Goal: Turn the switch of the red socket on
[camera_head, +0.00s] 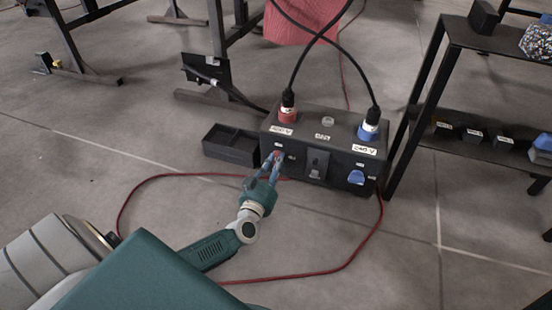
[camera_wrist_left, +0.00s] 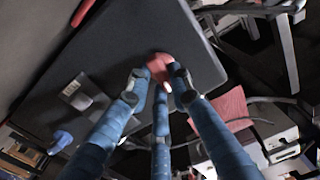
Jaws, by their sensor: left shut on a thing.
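The black power box (camera_head: 330,138) stands on the floor, with a red socket (camera_head: 287,115) marked 400 V on its left top and a blue socket (camera_head: 368,131) marked 240 V on its right top. Black cables are plugged into both. My left gripper (camera_head: 274,160) is at the left of the box's front face. In the left wrist view its fingers (camera_wrist_left: 158,85) are closed around the red switch (camera_wrist_left: 160,66), which they partly hide. A blue switch (camera_head: 356,177) sits at the right of the front face and also shows in the wrist view (camera_wrist_left: 60,141). My right gripper is not in view.
A black open tray (camera_head: 231,145) stands left of the box. A black shelf (camera_head: 470,130) with small labelled items stands to the right. A thin red cable (camera_head: 350,262) loops over the floor around my left arm.

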